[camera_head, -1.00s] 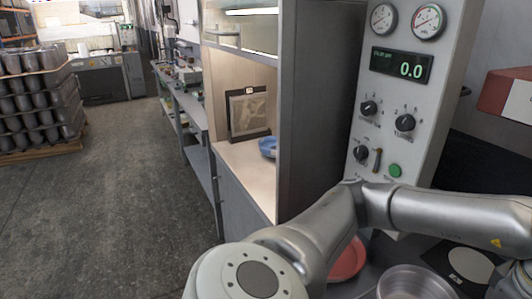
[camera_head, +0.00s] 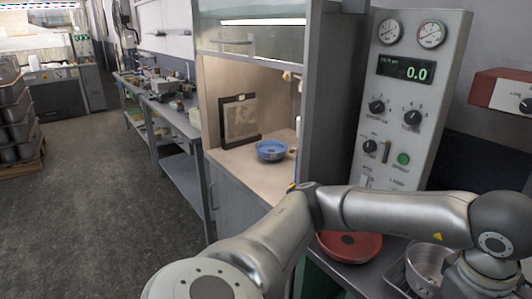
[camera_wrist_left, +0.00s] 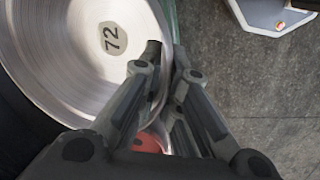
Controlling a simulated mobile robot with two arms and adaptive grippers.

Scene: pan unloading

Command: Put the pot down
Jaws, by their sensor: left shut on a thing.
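The silver metal pot (camera_head: 424,260) is at the lower right of the head view, over the grey bench. In the left wrist view the pot (camera_wrist_left: 72,62) fills the upper left, with a round label reading 72 on its bottom. My left gripper (camera_wrist_left: 166,62) is shut on the pot's rim. In the head view, the left wrist hides part of the pot's right side. I cannot tell whether its base touches the surface below. My right gripper is not in view.
A red pan (camera_head: 362,246) sits on the bench left of the pot, behind my arm. A control panel (camera_head: 418,95) rises behind the bench. Open floor (camera_head: 100,190) lies left.

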